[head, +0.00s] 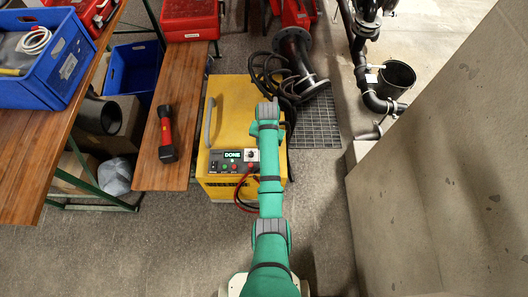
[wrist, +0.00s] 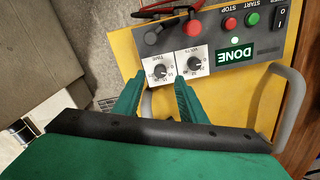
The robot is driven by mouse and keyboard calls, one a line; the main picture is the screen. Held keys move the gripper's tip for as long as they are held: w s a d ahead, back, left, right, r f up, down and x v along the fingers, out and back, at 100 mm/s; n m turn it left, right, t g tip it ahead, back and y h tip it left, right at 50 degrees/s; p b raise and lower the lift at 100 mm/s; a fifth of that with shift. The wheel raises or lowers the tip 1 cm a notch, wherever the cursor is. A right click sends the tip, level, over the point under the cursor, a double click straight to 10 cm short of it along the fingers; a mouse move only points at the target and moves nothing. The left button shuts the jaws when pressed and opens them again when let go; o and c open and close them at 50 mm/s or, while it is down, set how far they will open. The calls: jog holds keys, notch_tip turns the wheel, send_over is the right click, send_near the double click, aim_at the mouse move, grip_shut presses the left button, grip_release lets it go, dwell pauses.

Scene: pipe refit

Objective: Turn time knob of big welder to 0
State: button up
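The big welder (head: 235,105) is a yellow box on the floor with a grey handle; its front panel also shows upside down in the wrist view. The time knob (wrist: 160,71) is a dark knob on a white scale plate at the panel's left in that view. The volts knob (wrist: 194,57) sits just right of it. My gripper (wrist: 158,80) is open and empty, its two green fingers pointing toward the time knob, apparently short of it. The knob's exact setting is too small to read. In the head view my arm hides the fingers.
The panel has a lit DONE display (wrist: 236,54), red stop (wrist: 230,24) and green start (wrist: 252,18) buttons and a power switch (wrist: 281,17). Cables (head: 243,190) hang at the panel. A wooden bench (head: 170,110) stands left and a concrete wall (head: 430,160) right.

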jog(key=shift+f, duration=2.35)
jog(key=shift+w, duration=0.1)
